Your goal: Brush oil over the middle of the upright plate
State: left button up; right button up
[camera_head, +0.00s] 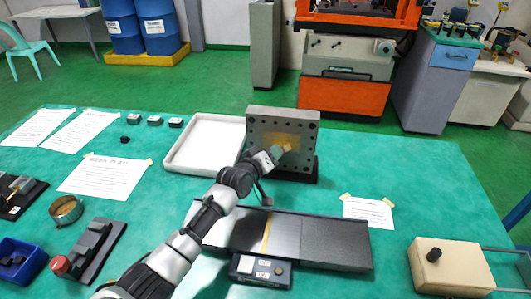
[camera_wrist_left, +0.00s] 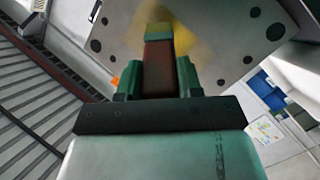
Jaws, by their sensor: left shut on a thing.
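The upright grey plate (camera_head: 256,127) stands on a dark base on the table, with dark holes around its edges. It also shows in the left wrist view (camera_wrist_left: 240,35). A yellowish patch (camera_head: 270,138) lies on the middle of its face. My left gripper (camera_head: 276,153) is in front of the plate. In the left wrist view, its green fingers (camera_wrist_left: 158,80) are shut on a brush (camera_wrist_left: 158,62) with a reddish-brown body and a yellowish end. The brush end is at the yellowish patch; its exact contact is hidden. My right gripper is not in view.
A white tray (camera_head: 172,164) stands left of the plate. A long dark grey slab (camera_head: 330,238) lies in front, with a small black box (camera_head: 260,270) nearer. A round tin (camera_head: 66,209) and blue bin (camera_head: 20,262) are at left; a beige box (camera_head: 450,268) is at right.

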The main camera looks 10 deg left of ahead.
pick_arm(q)
jog(key=d+r+p, duration=0.2)
jog(key=d, duration=0.2)
jog(key=shift+s+a+f, duration=0.1)
jog(key=shift+a+f, duration=0.1)
jog(key=shift+a, duration=0.85)
jog(key=shift+a+f, duration=0.15)
jog(key=shift+a, duration=0.85)
jog(key=shift+a+b, duration=2.2)
jog(key=shift+a, duration=1.8)
jog(key=shift+d+r+p, duration=0.25)
jog(key=shift+d+p, duration=0.55)
jog(key=shift+d, duration=0.25)
jog(key=shift+d+r+p, duration=0.3)
jog(key=shift+d+p, duration=0.55)
jog(key=shift+d, duration=0.15)
jog(key=shift+d+r+p, duration=0.25)
jog(key=shift+d+p, duration=0.55)
jog(key=shift+d, duration=0.25)
jog(key=shift+d+f+p, duration=0.1)
jog(key=shift+d+p, duration=0.2)
jog(key=shift+d, duration=0.65)
jog(key=shift+d+p, duration=0.4)
jog(key=shift+d, duration=1.55)
